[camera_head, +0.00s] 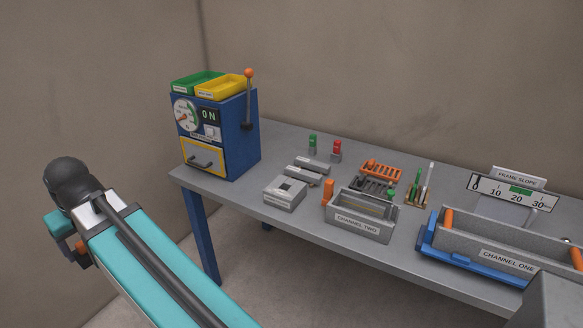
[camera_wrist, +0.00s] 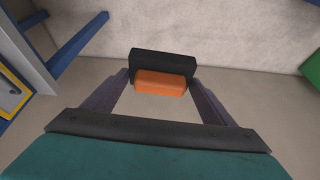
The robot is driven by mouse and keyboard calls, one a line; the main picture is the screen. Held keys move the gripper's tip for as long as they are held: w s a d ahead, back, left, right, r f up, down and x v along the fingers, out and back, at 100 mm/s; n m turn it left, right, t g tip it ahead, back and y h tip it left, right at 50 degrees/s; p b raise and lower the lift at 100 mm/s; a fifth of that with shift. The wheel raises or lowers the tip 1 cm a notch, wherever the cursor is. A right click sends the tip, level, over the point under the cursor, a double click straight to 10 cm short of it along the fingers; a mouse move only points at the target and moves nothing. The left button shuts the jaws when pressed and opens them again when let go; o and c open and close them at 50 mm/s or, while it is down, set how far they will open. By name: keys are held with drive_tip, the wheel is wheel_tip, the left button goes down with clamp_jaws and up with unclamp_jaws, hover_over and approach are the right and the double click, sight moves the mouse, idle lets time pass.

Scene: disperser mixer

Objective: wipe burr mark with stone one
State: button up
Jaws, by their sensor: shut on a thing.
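My gripper (camera_wrist: 160,86) is shut on a black block with an orange grip (camera_wrist: 162,63), seen between its two fingers in the wrist view. No label shows on this block, so I cannot tell whether it is stone one. It is held in the air over the floor, away from the bench. In the head view my arm reaches up the lower left, and the gripper is mostly hidden behind it. I cannot make out a burr mark. The grey tray marked CHANNEL TWO (camera_head: 358,228) and the longer one marked CHANNEL ONE (camera_head: 490,252) stand on the bench.
The grey bench (camera_head: 245,187) bears a blue control box (camera_head: 245,150) with a lever, green and yellow trays on top. A grey block (camera_head: 285,192), an orange rack (camera_head: 381,169) and a FRAME SLOPE scale (camera_head: 490,190) also stand there. Floor left of the bench is clear.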

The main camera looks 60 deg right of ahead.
drive_tip(key=s+d+p, duration=0.2)
drive_tip(key=d+p, duration=0.2)
drive_tip(key=d, duration=1.2)
drive_tip(key=s+d+p, duration=0.3)
drive_tip(key=d, duration=1.2)
drive_tip(key=s+d+p, duration=0.3)
drive_tip(key=s+d, duration=0.6)
drive_tip(key=d, duration=0.3)
drive_tip(key=s+d+p, duration=0.3)
drive_tip(key=s+d, duration=0.6)
drive_tip(key=d, duration=0.3)
drive_tip(key=shift+n, duration=0.4)
